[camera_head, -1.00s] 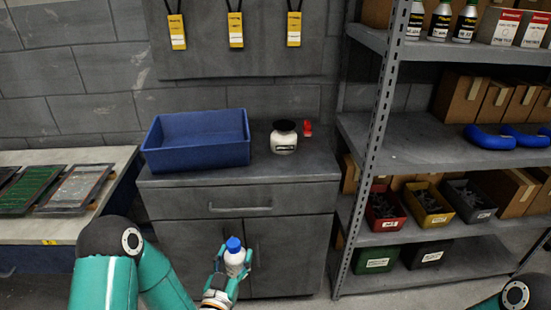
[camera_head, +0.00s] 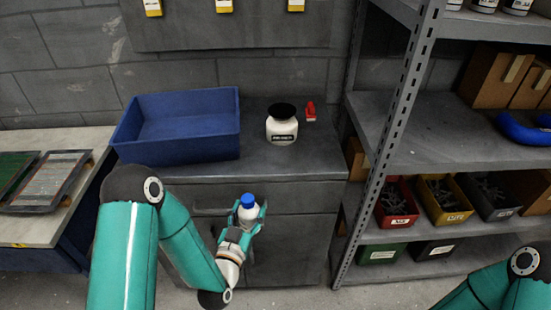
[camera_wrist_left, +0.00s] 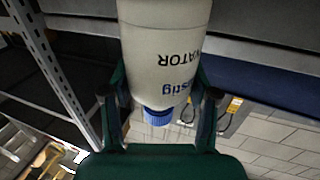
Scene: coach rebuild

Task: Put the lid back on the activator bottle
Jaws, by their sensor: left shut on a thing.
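The activator bottle (camera_head: 249,213) is white with a blue cap on its top. It is upright in my left gripper (camera_head: 247,219), in front of the grey cabinet. In the left wrist view the bottle (camera_wrist_left: 165,50) shows upside down, with part of the word "ACTIVATOR" and its blue cap (camera_wrist_left: 157,116). The two fingers of my left gripper (camera_wrist_left: 158,95) are shut around its sides. The bottle's base is hidden. No separate loose lid shows. Part of my right arm shows at the lower right; its gripper is out of view.
On the grey cabinet (camera_head: 330,163) stand a blue bin (camera_head: 180,150), a white jar with a dark top (camera_head: 282,130) and a small red object (camera_head: 311,111). The cabinet's front right top is clear. A metal shelf post (camera_head: 395,130) rises on the right.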

